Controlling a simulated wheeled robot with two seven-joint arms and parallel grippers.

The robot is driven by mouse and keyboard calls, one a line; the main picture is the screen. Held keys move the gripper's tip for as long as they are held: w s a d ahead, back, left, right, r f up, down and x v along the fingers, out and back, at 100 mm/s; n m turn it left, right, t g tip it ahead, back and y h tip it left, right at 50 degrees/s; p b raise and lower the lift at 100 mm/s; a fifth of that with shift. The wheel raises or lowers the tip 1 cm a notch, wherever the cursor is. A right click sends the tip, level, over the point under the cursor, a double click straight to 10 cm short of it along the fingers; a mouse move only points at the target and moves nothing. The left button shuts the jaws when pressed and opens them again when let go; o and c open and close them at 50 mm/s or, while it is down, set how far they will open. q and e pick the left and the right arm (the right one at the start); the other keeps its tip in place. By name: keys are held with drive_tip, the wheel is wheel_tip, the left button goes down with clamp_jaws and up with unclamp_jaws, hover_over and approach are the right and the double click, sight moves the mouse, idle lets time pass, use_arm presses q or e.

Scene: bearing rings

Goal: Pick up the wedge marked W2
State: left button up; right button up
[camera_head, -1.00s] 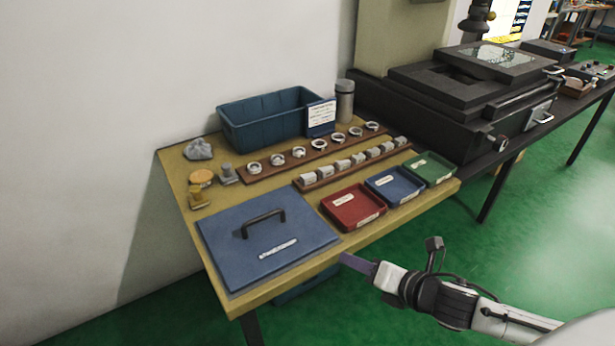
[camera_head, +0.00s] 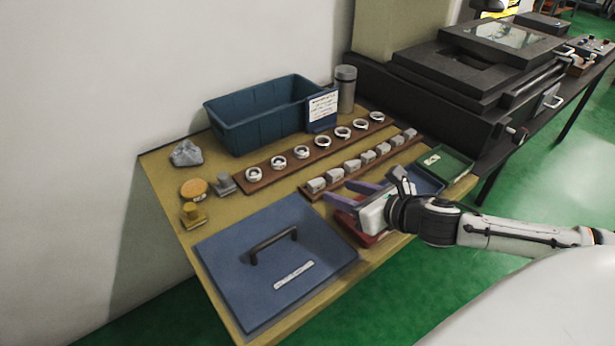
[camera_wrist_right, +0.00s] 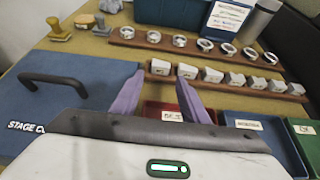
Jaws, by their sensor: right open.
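Several grey wedges stand in a row on the front brown rail (camera_head: 309,197); the rail also shows in the wrist view (camera_wrist_right: 125,68). Their marks are too small to read, so I cannot tell which one is W2. The left-end wedge (camera_head: 316,185) and its neighbour (camera_head: 335,175) are nearest my right gripper (camera_head: 339,192). In the wrist view, the left-end wedge (camera_wrist_right: 160,67) shows between the purple fingers of the right gripper (camera_wrist_right: 160,76). The right gripper is open and empty, in front of the rail and above the red tray (camera_head: 347,226). My left gripper is not in view.
A second rail (camera_head: 265,181) with several metal rings lies behind the wedges. A blue lid (camera_head: 235,245) with a raised handle (camera_head: 272,244) is at left. Blue (camera_head: 428,181) and green (camera_head: 446,163) trays sit right. A blue bin (camera_head: 262,112) and a sign (camera_head: 322,110) stand at the back.

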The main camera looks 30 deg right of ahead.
sight(317, 181)
drive_tip(key=shift+x, duration=1.9)
drive_tip(key=shift+b+x, duration=0.45)
drive_tip(key=shift+x, duration=2.3)
drive_tip(key=shift+r, duration=0.25)
drive_tip(key=c, duration=0.9)
